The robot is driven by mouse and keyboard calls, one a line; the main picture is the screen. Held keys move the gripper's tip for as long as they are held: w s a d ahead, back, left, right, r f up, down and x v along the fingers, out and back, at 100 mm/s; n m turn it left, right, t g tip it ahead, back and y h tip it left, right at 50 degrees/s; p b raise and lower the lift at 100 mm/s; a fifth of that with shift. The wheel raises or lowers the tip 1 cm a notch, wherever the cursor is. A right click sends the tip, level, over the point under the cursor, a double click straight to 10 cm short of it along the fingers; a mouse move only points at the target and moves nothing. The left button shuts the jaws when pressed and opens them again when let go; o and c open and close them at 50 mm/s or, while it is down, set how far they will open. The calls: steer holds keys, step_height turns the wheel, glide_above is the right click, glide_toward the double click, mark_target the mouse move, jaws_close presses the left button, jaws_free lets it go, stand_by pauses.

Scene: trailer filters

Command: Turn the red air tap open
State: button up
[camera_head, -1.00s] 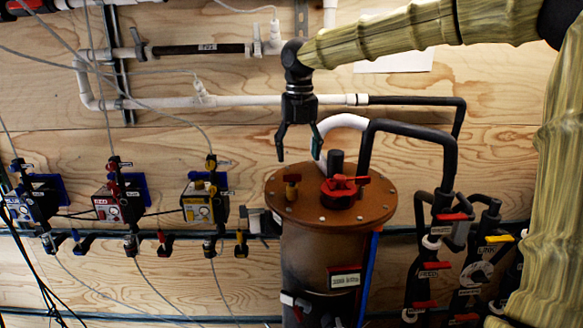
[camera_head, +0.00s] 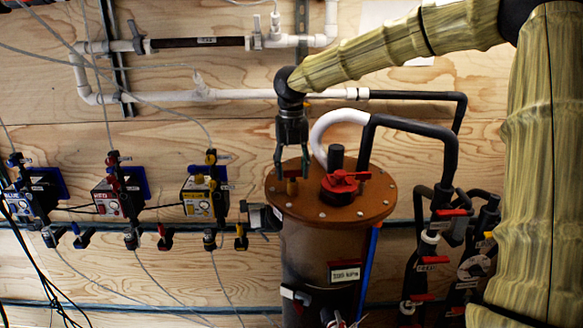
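A small tap with a red handle (camera_head: 163,237) hangs below the red-labelled regulator box (camera_head: 108,203) on the left of the wall. A larger red handle (camera_head: 345,181) sits on the brown tank lid. I cannot tell from the picture alone which of these is the red air tap. My gripper (camera_head: 291,174) points down at the left part of the lid, left of the large red handle and far right of the small red-handled tap. Its fingers are apart, one on either side of a small brass fitting (camera_head: 291,187) in this view; contact cannot be made out.
The brown tank lid (camera_head: 318,212) has bolts and a black stub (camera_head: 336,157). Blue-labelled (camera_head: 20,205) and yellow-labelled (camera_head: 198,203) boxes flank the red one. Thin hoses hang across the left wall. Black pipes with red-handled valves (camera_head: 432,260) crowd the right.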

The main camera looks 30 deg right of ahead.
steer(key=shift+c, duration=1.1)
steer(key=shift+s+r, duration=0.2)
steer(key=shift+s, duration=0.05)
